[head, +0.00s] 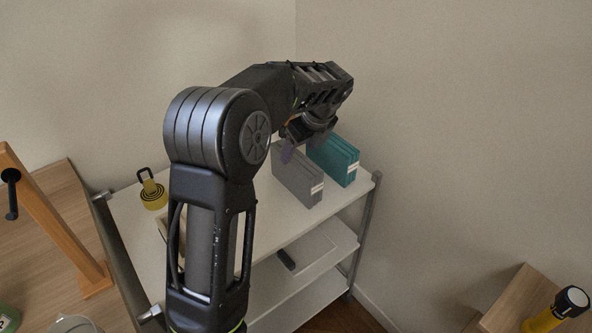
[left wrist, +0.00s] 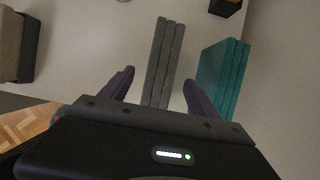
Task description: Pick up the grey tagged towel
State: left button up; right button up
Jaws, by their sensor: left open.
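The grey towel (head: 298,176) stands folded on edge on the white top shelf of a cart, with a white tag on its front end. In the left wrist view the grey towel (left wrist: 165,62) shows as upright folds between the fingers. My left gripper (head: 297,147) is above the towel's far end, pointing down. In the left wrist view my left gripper (left wrist: 158,85) has its two purple fingers apart, one on each side of the towel's line. Whether they touch it I cannot tell. My right gripper is not in view.
A teal tagged towel (head: 334,160) stands just right of the grey one, with a narrow gap. Walls close in behind and to the right. Wooden surfaces lie left and lower right.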

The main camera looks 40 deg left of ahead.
aim_at(296, 157)
pick_arm(q)
jog(key=shift+x, duration=1.35)
jog(key=shift+f, duration=0.1)
jog(key=p+x, duration=0.1)
jog(key=x, duration=0.3)
jog(key=shift+w+a+f, duration=0.1)
jog(key=shift+a, duration=0.05)
jog(key=shift+a+f, duration=0.15)
jog(key=shift+f, duration=0.2)
jog(key=shift+f, duration=0.25)
jog(key=shift+c, duration=0.5)
jog(key=shift+w, duration=0.1)
grip_shut()
